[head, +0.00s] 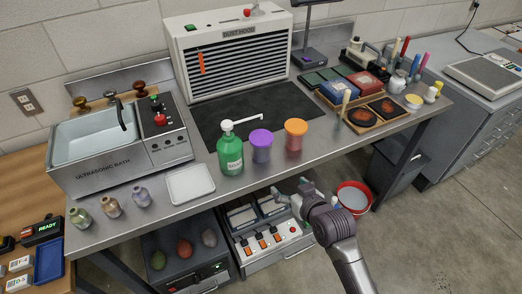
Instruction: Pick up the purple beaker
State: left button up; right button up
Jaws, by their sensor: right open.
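The purple beaker (261,152) stands upright on the steel bench (207,207), between a green pump bottle (230,157) on its left and an orange beaker (295,138) on its right. Its top is a brighter purple than its body. My right gripper (286,188) is open and empty. In the picture it lies below and slightly right of the purple beaker, by the bench's front edge, apart from the beaker. My left gripper is not in view.
A white tray (190,184) and several small bottles stand to the left, before the ultrasonic bath (120,160). A dark mat (218,118) lies behind the beakers, before the dust hood (236,60). A wooden tray (372,126) is at right.

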notch_tip(320, 180, up, 11)
jog(key=a+n+t+y, duration=0.1)
jog(key=a+t+y, duration=0.1)
send_near(257, 133)
jog(key=shift+p+x, duration=0.35)
jog(key=shift+x, duration=0.5)
jog(key=shift+p+x, duration=0.6)
jog(key=shift+x, duration=2.05)
jog(key=shift+s, duration=0.1)
jog(key=shift+c, duration=0.2)
jog(key=c, duration=1.1)
